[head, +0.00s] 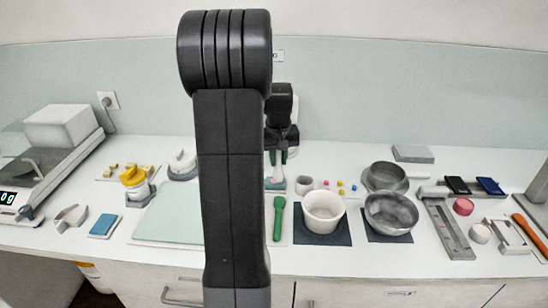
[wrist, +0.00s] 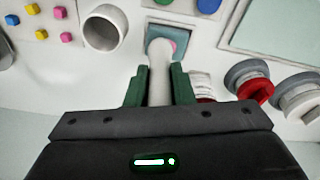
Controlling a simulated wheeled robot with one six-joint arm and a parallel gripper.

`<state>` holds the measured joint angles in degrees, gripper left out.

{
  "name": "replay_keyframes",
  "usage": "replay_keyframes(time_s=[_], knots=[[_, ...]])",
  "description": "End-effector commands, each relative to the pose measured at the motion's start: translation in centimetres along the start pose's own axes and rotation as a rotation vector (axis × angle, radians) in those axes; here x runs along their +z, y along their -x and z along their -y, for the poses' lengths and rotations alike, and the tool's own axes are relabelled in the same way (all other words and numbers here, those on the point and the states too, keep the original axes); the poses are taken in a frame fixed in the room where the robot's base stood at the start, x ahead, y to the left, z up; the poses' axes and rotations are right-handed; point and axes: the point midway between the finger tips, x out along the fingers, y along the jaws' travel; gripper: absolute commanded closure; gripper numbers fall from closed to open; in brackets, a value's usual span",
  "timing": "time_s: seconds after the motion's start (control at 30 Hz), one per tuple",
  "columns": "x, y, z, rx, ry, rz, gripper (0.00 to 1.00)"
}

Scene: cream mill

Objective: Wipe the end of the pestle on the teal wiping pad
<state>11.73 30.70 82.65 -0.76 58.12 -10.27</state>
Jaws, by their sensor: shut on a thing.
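My gripper (head: 277,157), with green fingers, is shut on the white pestle (wrist: 159,80), which points down from between the fingers in the wrist view. The pestle also shows in the head view (head: 277,170), partly behind my arm. The small teal wiping pad (wrist: 181,34) lies under the pestle's far end in the wrist view. A pink patch shows at the pestle's end, over the pad. I cannot tell whether the end touches the pad. In the head view the pad (head: 268,185) is mostly hidden by my arm.
A white mortar (head: 323,207) and a grey bowl (head: 391,212) stand on dark mats to the right. A green tool (head: 278,218) lies in front of the pad. A small cup (head: 304,184) and several coloured cubes (head: 341,183) are close by. A pale green mat (head: 168,222) lies left.

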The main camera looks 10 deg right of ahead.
Motion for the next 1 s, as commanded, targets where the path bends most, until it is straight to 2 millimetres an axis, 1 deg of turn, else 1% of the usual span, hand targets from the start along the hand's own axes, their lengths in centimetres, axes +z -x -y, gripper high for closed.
replay_keyframes(time_s=[0.17,0.5,0.6,0.77,1.0], knots=[[-0.1,0.0,0.3,0.0,0.002,-0.001,1.0],[-0.6,-0.1,2.1,0.0,0.002,-0.001,1.0],[-0.6,-0.1,2.3,0.0,0.001,-0.001,1.0],[-0.5,-0.1,1.9,0.0,-0.001,0.0,1.0],[-0.1,-0.1,0.5,0.0,-0.001,0.0,1.0]])
